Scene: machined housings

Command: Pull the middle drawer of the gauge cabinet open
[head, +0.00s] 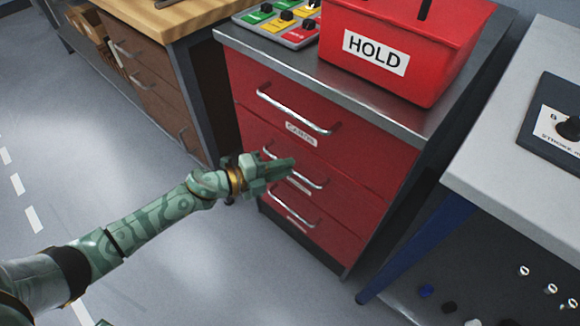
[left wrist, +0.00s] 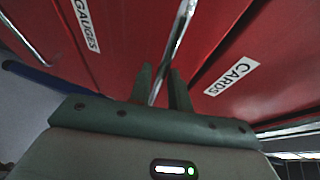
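The gauge cabinet (head: 400,158) is red with a grey top and stands upright, its several drawers stacked and looking shut. The middle drawer (head: 345,190) has a silver bar handle (head: 312,184), partly hidden behind my left gripper (head: 290,168). In the left wrist view, that handle (left wrist: 181,30) runs between the two fingers of the left gripper (left wrist: 160,72). The fingers stand apart with a gap around the bar, and I see no clear grip on it. A GAUGES label (left wrist: 84,24) lies left of the bar. My right gripper is not in view.
A red HOLD box (head: 440,50) and a button panel (head: 275,22) stand on the cabinet. A wooden drawer unit (head: 150,80) is at left, a white-topped bench (head: 510,150) at right. The floor (head: 200,270) in front of the cabinet looks clear.

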